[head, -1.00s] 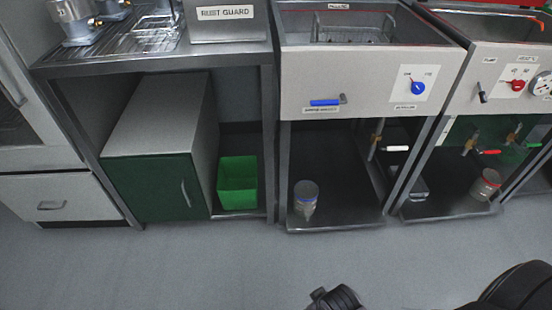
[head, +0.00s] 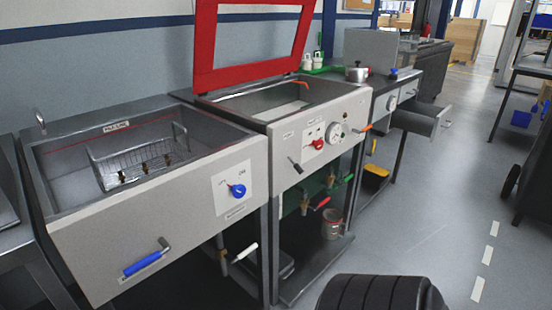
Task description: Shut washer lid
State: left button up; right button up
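The washer (head: 318,130) is a grey sink-like unit in the middle of the head view. Its lid (head: 205,45) is a red frame with an open or see-through middle, and it stands raised, nearly upright, at the back edge of the basin. The basin (head: 262,101) is uncovered. The front panel has a red knob (head: 317,144), a round gauge (head: 335,133) and a dark lever (head: 295,165). Neither of my grippers shows in this view. A black ribbed part of my own body is at the bottom edge, in front of the washer.
To the left is another basin (head: 72,177) with a wire basket (head: 145,160), a blue knob (head: 238,190) and a blue-handled lever (head: 141,264). Beyond the washer, a bench has an open drawer (head: 418,119) jutting into the aisle. Grey floor (head: 432,190) at right is clear.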

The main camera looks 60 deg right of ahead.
aim_at(205, 78)
jog(key=z, duration=2)
jog(key=i+l+z, duration=0.3)
jog(key=i, duration=0.15)
jog(key=i+l+z, duration=0.25)
jog(key=i, duration=0.25)
